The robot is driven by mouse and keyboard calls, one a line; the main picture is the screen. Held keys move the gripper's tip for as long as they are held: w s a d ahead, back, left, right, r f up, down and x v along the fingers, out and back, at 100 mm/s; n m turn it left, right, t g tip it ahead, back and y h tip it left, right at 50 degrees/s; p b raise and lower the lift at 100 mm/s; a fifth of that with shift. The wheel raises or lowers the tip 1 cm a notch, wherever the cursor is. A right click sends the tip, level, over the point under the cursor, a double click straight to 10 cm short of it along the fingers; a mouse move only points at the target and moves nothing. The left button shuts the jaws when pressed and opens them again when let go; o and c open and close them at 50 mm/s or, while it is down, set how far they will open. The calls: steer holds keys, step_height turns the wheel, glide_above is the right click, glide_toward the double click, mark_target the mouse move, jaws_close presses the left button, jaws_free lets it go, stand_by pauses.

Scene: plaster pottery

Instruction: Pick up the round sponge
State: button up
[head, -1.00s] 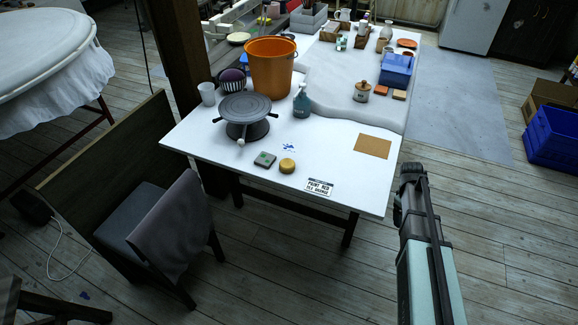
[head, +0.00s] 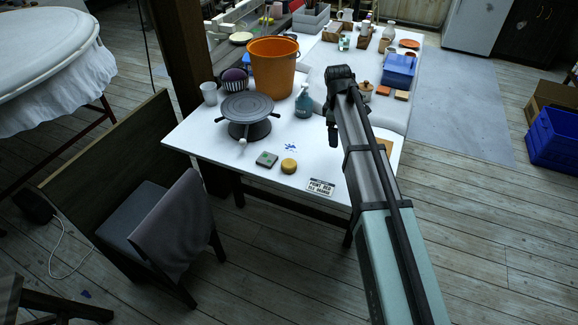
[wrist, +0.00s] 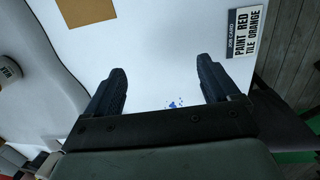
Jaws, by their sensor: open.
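The round sponge (head: 289,166) is a small yellow disc lying on the white table near its front edge. In the wrist view the sponge does not show. My gripper (head: 332,132) is above the right part of the table, to the right of the sponge and apart from it. In the wrist view my gripper's two dark fingers (wrist: 161,82) are spread wide with nothing between them but white tabletop.
A job card (head: 320,187) reading "PAINT RED TILE ORANGE" lies right of the sponge. A turntable (head: 247,108), an orange bucket (head: 272,68) and a blue-green spray bottle (head: 304,103) stand behind. A chair (head: 168,232) is at the table's front left.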

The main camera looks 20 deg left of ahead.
mark_target(289, 163)
steer(key=s+a+r+n+g+y, duration=0.1)
steer(key=s+a+r+n, duration=0.15)
steer(key=s+a, duration=0.9)
steer(key=shift+w+a+f, duration=0.25)
steer(key=shift+w+f, duration=0.1)
steer(key=shift+f, duration=1.9)
steer(key=shift+w+a+f, duration=0.25)
steer(key=shift+w+f, duration=0.05)
steer(key=shift+f, duration=2)
steer(key=shift+w+a+f, duration=0.25)
steer(key=shift+w+f, duration=0.1)
steer(key=shift+f, duration=1.9)
steer(key=c, duration=1.1)
steer(key=shift+c, duration=0.2)
steer(key=shift+r, duration=0.1)
